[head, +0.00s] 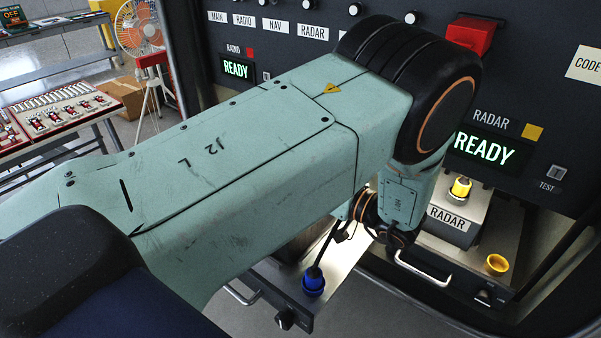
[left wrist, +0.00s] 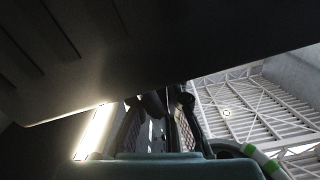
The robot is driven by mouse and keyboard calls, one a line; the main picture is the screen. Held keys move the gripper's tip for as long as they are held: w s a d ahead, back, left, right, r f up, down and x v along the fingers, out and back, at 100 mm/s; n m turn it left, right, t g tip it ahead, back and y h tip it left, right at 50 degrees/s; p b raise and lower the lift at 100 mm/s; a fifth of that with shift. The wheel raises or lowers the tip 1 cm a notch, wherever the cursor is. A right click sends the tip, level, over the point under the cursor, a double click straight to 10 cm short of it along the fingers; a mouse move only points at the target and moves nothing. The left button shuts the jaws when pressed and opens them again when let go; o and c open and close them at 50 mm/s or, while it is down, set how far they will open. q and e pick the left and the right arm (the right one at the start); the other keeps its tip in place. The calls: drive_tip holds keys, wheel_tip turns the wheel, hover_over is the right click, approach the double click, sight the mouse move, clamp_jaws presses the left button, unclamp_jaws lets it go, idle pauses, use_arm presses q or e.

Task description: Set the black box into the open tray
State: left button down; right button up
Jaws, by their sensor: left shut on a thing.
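A large dark flat surface fills the top of the left wrist view; I take it for the black box (left wrist: 150,50), close to the camera. My left gripper (left wrist: 160,112) shows its dark meshed fingers below it and is shut on it; the contact itself is too dark to see. In the head view my left arm crosses the picture and hides the fingers and most of the box. An open tray (head: 375,285), with a pale lit floor, stands pulled out below my left wrist. My right gripper is not in view.
A grey RADAR unit (head: 447,222) with a yellow top piece sits on the right tray, near a yellow cap (head: 497,264). A blue plug (head: 313,281) hangs on a dark cable. The console (head: 540,110) rises behind. A fan (head: 138,27) and bench (head: 60,112) stand left.

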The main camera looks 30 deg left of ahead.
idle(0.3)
use_arm(q)
drive_tip(key=c, duration=1.4)
unclamp_jaws()
drive_tip(key=shift+o, duration=0.3)
drive_tip(key=shift+s+f, duration=0.1)
